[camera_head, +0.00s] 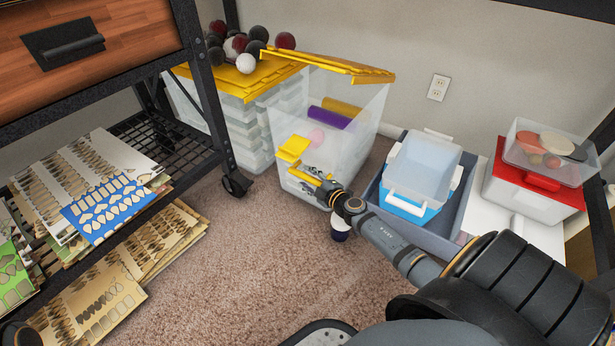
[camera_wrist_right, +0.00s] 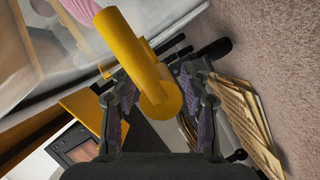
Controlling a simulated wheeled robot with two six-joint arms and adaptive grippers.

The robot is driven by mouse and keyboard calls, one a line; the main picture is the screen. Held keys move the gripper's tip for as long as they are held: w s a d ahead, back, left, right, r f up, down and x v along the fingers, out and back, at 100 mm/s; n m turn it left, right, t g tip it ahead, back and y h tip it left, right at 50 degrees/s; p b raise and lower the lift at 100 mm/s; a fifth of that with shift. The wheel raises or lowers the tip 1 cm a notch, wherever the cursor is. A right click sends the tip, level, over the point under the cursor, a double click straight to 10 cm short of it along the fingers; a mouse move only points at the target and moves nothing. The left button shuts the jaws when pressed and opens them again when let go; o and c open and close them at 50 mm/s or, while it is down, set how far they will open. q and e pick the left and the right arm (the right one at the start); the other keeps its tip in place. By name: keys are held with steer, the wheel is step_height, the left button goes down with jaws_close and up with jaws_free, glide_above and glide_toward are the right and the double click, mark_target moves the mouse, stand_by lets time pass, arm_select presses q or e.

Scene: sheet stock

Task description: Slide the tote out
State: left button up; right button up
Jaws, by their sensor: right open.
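The clear tote (camera_head: 348,150) with yellow trim stands on the carpet against the wall. Its yellow hinged top flap (camera_head: 340,68) is raised along the back. Purple and yellow rolls and a pink ball show inside it. A yellow handle is on its near side, and it shows large in the right wrist view (camera_wrist_right: 140,60). My right gripper (camera_head: 314,176) is at this near side. In the wrist view its two open fingers (camera_wrist_right: 152,88) stand on either side of the yellow handle; whether they touch it I cannot tell.
A stacked tote with a yellow lid (camera_head: 237,82) and several balls stands to the left. A blue-grey bin (camera_head: 455,215) and a red-lidded box (camera_head: 530,195) stand to the right. A black wire rack (camera_head: 190,150) with sheets is at the left.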

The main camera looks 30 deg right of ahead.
steer(key=shift+w+f, duration=0.1)
steer(key=shift+w, duration=0.15)
jaws_close()
stand_by(0.3)
